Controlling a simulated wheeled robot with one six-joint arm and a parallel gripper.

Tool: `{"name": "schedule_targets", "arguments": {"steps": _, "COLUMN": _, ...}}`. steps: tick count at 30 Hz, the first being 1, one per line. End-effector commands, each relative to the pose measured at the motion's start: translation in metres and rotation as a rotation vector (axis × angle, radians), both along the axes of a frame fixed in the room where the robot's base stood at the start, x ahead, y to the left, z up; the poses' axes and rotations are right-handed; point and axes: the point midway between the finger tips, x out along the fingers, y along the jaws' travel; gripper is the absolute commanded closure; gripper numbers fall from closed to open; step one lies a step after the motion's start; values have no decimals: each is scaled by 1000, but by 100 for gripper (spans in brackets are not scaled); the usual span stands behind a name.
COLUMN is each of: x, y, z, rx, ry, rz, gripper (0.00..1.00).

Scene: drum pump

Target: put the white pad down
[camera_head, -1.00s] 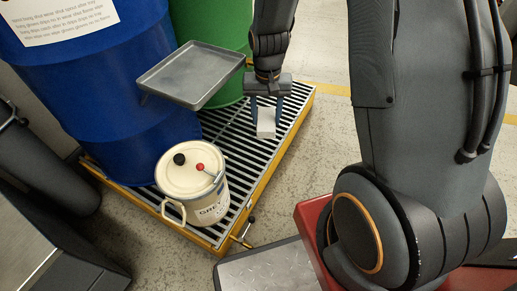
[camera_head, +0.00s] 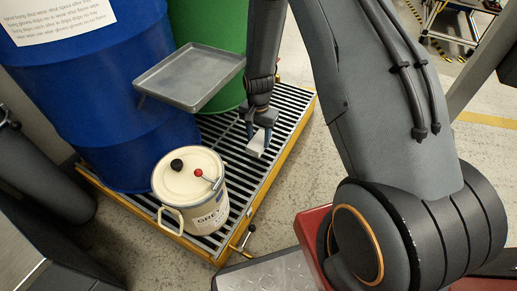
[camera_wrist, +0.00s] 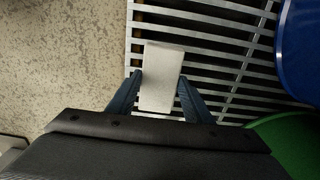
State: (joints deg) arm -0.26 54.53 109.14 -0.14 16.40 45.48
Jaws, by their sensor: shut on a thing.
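The white pad (camera_head: 257,143) is a small pale block between the two blue fingers of my gripper (camera_head: 259,135). In the wrist view the pad (camera_wrist: 161,72) shows its broad face, with a finger of my gripper (camera_wrist: 160,98) against each long side. The gripper is shut on it. It is over the slatted grate of the yellow-edged pallet (camera_head: 243,188), in front of the green drum. I cannot tell whether the pad touches the grate or hangs just above it.
A white pail (camera_head: 205,213) with black and red knobs stands on the pallet's near end. A grey tray (camera_head: 190,77) juts out by the blue drum (camera_head: 100,90). The green drum (camera_head: 207,22) stands behind. Bare slats lie around the pad.

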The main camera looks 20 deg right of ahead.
Motion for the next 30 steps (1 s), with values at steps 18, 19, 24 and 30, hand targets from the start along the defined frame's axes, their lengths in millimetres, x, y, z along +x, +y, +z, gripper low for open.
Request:
{"name": "schedule_targets", "arguments": {"steps": 18, "x": 1, "y": 0, "z": -49, "rx": 0, "ry": -3, "rz": 1, "gripper": 75}}
{"name": "schedule_targets", "arguments": {"steps": 19, "x": 1, "y": 0, "z": -49, "rx": 0, "ry": -3, "rz": 1, "gripper": 75}}
{"name": "schedule_targets", "arguments": {"steps": 24, "x": 1, "y": 0, "z": -52, "rx": 0, "ry": -1, "rz": 2, "gripper": 75}}
{"name": "schedule_targets", "arguments": {"steps": 30, "x": 1, "y": 0, "z": -52, "rx": 0, "ry": -1, "rz": 2, "gripper": 35}}
